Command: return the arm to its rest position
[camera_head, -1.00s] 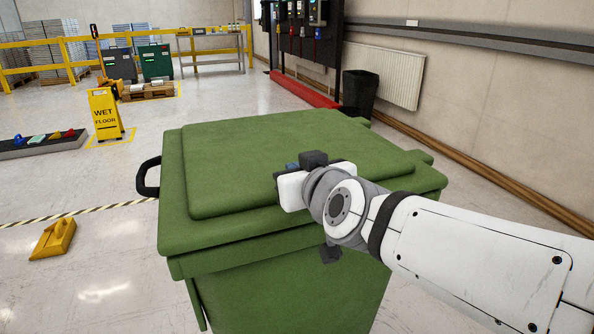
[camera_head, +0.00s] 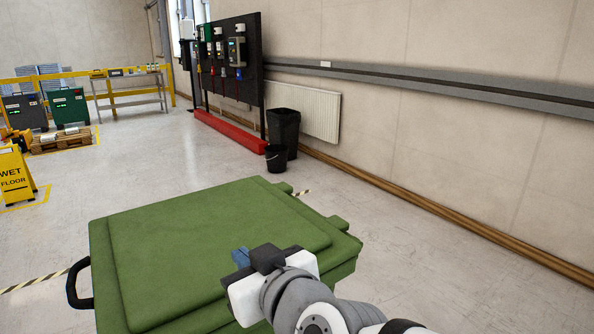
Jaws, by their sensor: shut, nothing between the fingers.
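My gripper (camera_head: 241,257) shows at the bottom centre, with blue fingertips and a dark and white body. It is shut and holds nothing. It is over the right part of the lid of a large green bin (camera_head: 170,245). I cannot tell how far above the lid it is. My white and grey arm runs from it down to the bottom edge of the picture.
A black waste bin (camera_head: 286,128) and a black bucket (camera_head: 276,160) stand by the wall radiator (camera_head: 318,113). A yellow wet-floor sign (camera_head: 14,178) stands at the left. The floor right of the green bin is clear up to the wall.

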